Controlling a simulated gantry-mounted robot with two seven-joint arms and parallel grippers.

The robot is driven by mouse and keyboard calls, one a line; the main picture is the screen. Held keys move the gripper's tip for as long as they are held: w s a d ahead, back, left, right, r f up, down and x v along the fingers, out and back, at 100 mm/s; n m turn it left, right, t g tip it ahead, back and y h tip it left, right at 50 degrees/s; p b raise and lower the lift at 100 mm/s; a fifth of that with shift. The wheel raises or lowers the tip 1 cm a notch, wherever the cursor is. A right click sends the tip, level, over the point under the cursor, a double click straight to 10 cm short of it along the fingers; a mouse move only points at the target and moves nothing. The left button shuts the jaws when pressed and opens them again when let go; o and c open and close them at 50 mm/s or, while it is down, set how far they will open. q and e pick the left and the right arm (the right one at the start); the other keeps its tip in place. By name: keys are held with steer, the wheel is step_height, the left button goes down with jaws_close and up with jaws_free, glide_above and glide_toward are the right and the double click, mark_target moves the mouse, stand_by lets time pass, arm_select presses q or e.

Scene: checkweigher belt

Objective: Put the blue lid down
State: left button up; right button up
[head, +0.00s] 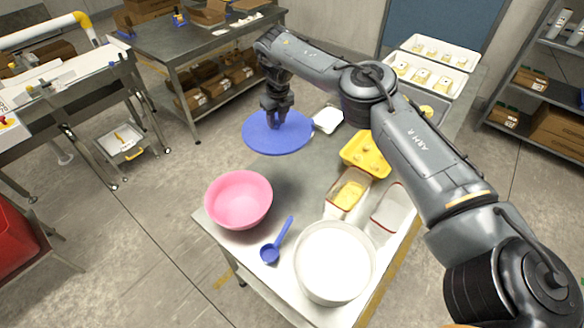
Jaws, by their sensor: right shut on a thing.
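The blue lid (260,141) is a flat round disc at the left edge of the steel table (290,180), behind the pink bowl. My right gripper (273,121) points down at the lid's middle and is shut on it, probably on a knob that the fingers hide. The lid looks about level and its left part reaches past the table's edge. I cannot tell whether it touches the table top or hangs just above. My left gripper is not in view.
The pink bowl (238,200), blue scoop (275,245), white round tub (334,262), clear containers (347,192) and yellow tray (366,154) crowd the table's front and right. A small white item (327,120) lies close right of the lid. Bare steel shows between lid and bowl.

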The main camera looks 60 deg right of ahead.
mark_target(294, 125)
steer(key=shift+m, duration=0.5)
steer(key=s+d+f+b, duration=0.1)
steer(key=f, duration=0.1)
steer(key=s+d+f+b, duration=0.1)
steer(key=d+f, duration=0.1)
steer(key=s+d+f+b, duration=0.1)
steer(key=d+f, duration=0.1)
steer(key=f, duration=0.1)
steer(key=shift+s+b, duration=0.2)
steer(key=shift+b, duration=0.15)
steer(key=shift+s+d+f+b, duration=0.15)
steer(key=shift+f+b, duration=0.4)
steer(key=shift+f, duration=1.5)
steer(key=shift+s+f+b, duration=0.2)
steer(key=shift+f+b, duration=0.35)
steer(key=shift+f, duration=1.5)
steer(key=shift+s+d+f+b, duration=0.15)
steer(key=shift+f+b, duration=0.4)
steer(key=shift+f, duration=1.5)
steer(key=shift+f, duration=0.15)
steer(key=o, duration=1.1)
